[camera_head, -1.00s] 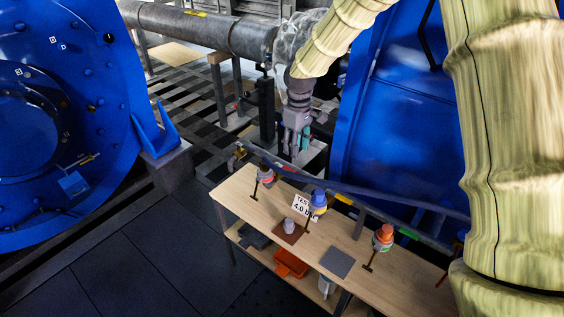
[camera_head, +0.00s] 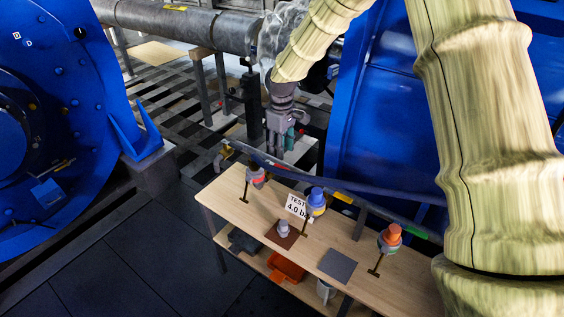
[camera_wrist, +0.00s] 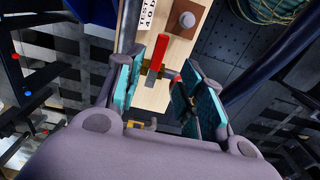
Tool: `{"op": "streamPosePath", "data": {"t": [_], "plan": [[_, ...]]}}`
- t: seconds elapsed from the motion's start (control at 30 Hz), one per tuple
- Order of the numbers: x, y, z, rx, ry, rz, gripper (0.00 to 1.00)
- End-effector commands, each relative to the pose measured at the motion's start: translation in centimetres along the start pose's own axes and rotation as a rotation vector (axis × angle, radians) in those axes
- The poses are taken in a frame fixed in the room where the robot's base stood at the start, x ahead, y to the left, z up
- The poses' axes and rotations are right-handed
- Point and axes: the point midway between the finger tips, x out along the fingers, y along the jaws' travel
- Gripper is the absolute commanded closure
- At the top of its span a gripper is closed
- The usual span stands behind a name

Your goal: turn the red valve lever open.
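My gripper (camera_head: 279,150) hangs fingers-down behind the far left edge of the workbench. In the wrist view its teal-padded fingers (camera_wrist: 160,72) stand apart with nothing held. A narrow red bar (camera_wrist: 157,52), which looks like the red lever, shows between and beyond the fingertips. I cannot tell its height or whether a pad touches it. In the head view the lever is not clearly made out; a small grey fitting with a red band (camera_head: 256,178) stands at that end of the bench. A brass-coloured part (camera_wrist: 135,124) shows near the palm.
The wooden bench (camera_head: 235,207) carries a blue-capped fitting (camera_head: 316,198), an orange-capped fitting (camera_head: 390,236), a TEST sign (camera_head: 297,206) and a dark grey pad (camera_head: 338,265). A dark pipe (camera_head: 385,192) runs along its back. Large blue housings stand left and right.

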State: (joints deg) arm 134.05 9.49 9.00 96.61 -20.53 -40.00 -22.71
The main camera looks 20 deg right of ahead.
Motion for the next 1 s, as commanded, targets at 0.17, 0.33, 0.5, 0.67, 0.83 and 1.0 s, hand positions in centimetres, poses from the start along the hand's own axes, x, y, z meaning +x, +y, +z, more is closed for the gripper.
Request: {"op": "streamPosePath", "data": {"t": [0.17, 0.33, 0.5, 0.67, 0.83, 1.0], "plan": [[2.4, 0.1, 0.2, 0.001, -0.002, -0.001, 0.62], [4.6, 0.1, 0.3, 0.003, -0.001, -0.001, 0.62], [6.2, 0.2, 0.3, 0.005, -0.001, 0.0, 0.62], [7.1, 0.2, 0.3, 0.005, 0.0, 0.0, 0.62], [7.4, 0.2, 0.3, 0.005, 0.0, 0.0, 0.62], [7.4, 0.2, 0.3, 0.005, 0.0, 0.0, 0.62]]}}
